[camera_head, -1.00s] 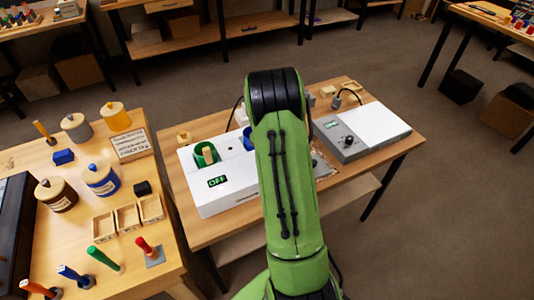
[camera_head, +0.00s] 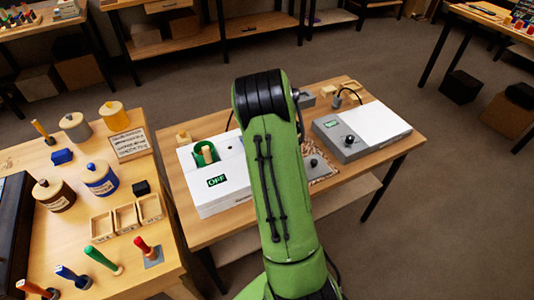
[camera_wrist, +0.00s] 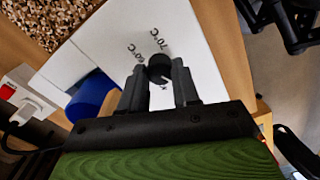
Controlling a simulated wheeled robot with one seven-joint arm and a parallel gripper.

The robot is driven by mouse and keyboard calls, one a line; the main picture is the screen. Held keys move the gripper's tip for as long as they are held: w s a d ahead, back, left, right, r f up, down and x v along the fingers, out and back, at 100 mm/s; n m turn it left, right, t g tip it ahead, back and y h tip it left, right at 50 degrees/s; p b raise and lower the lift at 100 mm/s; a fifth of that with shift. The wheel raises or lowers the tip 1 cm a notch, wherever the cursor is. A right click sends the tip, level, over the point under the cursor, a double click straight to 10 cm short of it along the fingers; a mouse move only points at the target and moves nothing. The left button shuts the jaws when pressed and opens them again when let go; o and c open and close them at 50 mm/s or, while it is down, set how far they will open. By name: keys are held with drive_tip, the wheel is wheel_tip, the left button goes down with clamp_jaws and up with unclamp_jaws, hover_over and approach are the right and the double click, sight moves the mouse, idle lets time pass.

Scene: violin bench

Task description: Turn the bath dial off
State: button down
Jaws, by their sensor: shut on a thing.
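The bath is a white box (camera_head: 215,208) on the middle table, with a green-lit display (camera_head: 217,181) reading OFF. The bath also fills the middle of the wrist view (camera_wrist: 205,65), with 60°C and 70°C marks around a round black dial (camera_wrist: 158,68). My gripper (camera_wrist: 160,80) is shut on the dial, one finger on each side of it. The fingers hide part of the dial and its other marks. In the head view my arm hides the gripper, the dial and the right part of the bath.
A blue round object (camera_wrist: 92,97) sits beside the gripper, by the bath. A grey and white device (camera_head: 362,130) with its own knob stands to the right on the same table. A red switch (camera_wrist: 8,91) shows at the left of the wrist view.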

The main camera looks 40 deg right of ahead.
drive_tip(key=shift+w+r+n, duration=0.1)
drive_tip(key=shift+n, duration=0.6)
drive_tip(key=c, duration=0.8)
unclamp_jaws()
wheel_tip(320, 180, up, 16)
drive_tip(key=p, duration=0.3)
drive_tip(key=shift+f, duration=0.2)
